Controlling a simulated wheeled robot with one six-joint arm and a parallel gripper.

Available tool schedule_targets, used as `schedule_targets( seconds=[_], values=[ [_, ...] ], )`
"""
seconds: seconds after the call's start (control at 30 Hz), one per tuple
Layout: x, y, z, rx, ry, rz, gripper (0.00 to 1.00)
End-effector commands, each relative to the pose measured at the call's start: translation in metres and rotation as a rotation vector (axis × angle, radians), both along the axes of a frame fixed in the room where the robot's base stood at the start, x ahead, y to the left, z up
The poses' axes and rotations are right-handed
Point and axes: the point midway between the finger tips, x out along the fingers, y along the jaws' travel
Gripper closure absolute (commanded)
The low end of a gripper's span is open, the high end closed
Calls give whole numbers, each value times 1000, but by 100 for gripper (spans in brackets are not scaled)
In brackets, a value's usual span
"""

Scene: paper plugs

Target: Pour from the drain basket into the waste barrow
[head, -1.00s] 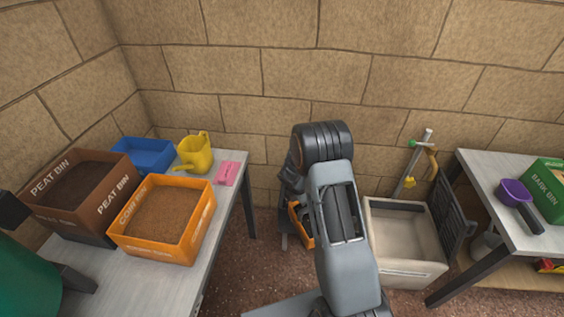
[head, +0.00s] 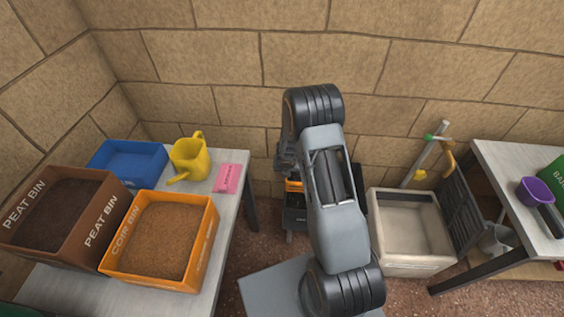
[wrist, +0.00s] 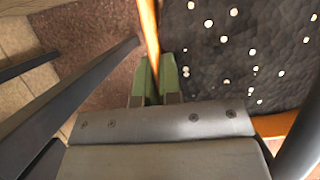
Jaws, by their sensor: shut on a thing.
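My gripper (wrist: 157,78), with green fingertips, is shut on the orange rim of the drain basket (wrist: 151,35) in the wrist view. Dark contents (wrist: 225,50) dotted with white specks fill the basket on the rim's right side. In the head view an orange piece (head: 293,187), seemingly the basket, shows left of my arm; my arm hides most of it. What I take for the waste barrow, a cream open box (head: 412,228), stands on the floor to the right of my arm, and its visible inside looks bare. My fingertips are hidden in the head view.
The left table holds a peat bin (head: 62,222), coir bin (head: 160,240), blue tray (head: 127,163), yellow watering can (head: 190,160) and pink card (head: 228,179). A dark slatted panel (head: 462,215) stands beside the cream box. The right table (head: 515,180) holds a purple scoop (head: 535,191).

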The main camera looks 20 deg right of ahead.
Motion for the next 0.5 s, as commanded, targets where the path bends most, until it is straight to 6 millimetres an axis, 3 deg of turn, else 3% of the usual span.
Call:
schedule_targets(
  seconds=[0.37, 0.5],
  values=[
    [1, 9, -47, -1, 0, 15, 100],
    [1, 5, -13, 109, -53, 10, 100]
  ],
)
